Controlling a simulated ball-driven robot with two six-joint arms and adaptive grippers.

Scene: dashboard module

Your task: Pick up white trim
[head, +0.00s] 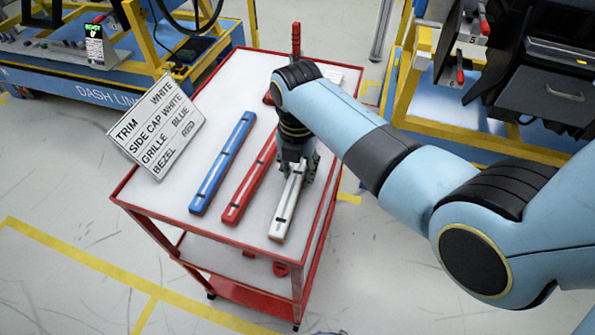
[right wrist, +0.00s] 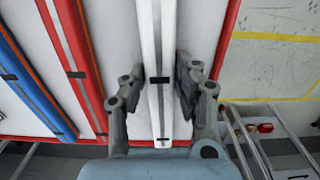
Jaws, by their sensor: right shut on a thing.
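The white trim (head: 287,205) is a long narrow bar at the right side of the red-edged cart top, lying lengthwise along it. My right gripper (head: 297,165) is over its far part from above. In the right wrist view the two fingers of the right gripper (right wrist: 160,88) stand on either side of the white trim (right wrist: 153,45) and are shut on it. I cannot tell whether the trim is clear of the cart top. The trim's far end is hidden by the gripper in the head view. My left gripper is not in view.
A red bar (head: 250,181) and a blue bar (head: 222,163) lie parallel to the left of the trim. A sign (head: 157,128) listing part colours stands at the cart's left edge. The cart (head: 125,190) has a raised red rim. Dash fixtures stand behind, left and right.

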